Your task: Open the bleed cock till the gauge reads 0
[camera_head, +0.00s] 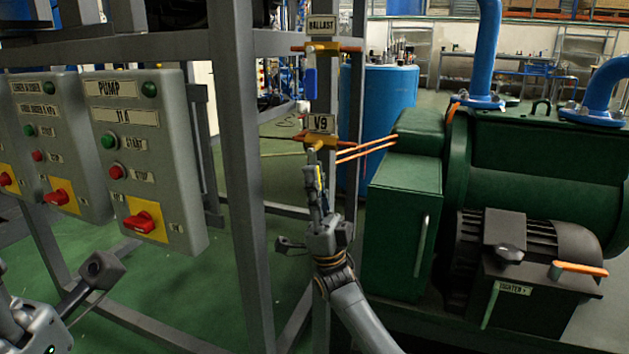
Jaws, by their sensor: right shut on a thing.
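The cock labelled V9 (320,124) sits on a grey frame post, with a yellow body (317,140) below its plate. My right gripper (314,168) reaches up from below and is shut on what looks like the V9 handle, just under that body. The fingers hide most of the handle, so its angle is unclear. Above, a cock labelled BALLAST (320,25) has a blue handle (310,83) hanging down. No gauge face can be made out. Part of my left arm shows at the lower left; its fingertips cannot be made out.
Grey PUMP control box (148,135) with a red switch stands at the left, beside a similar box (60,145). A green pump (405,230) with a motor fills the right. Thin orange pipes run from V9 to it. A blue drum (382,110) stands behind the post.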

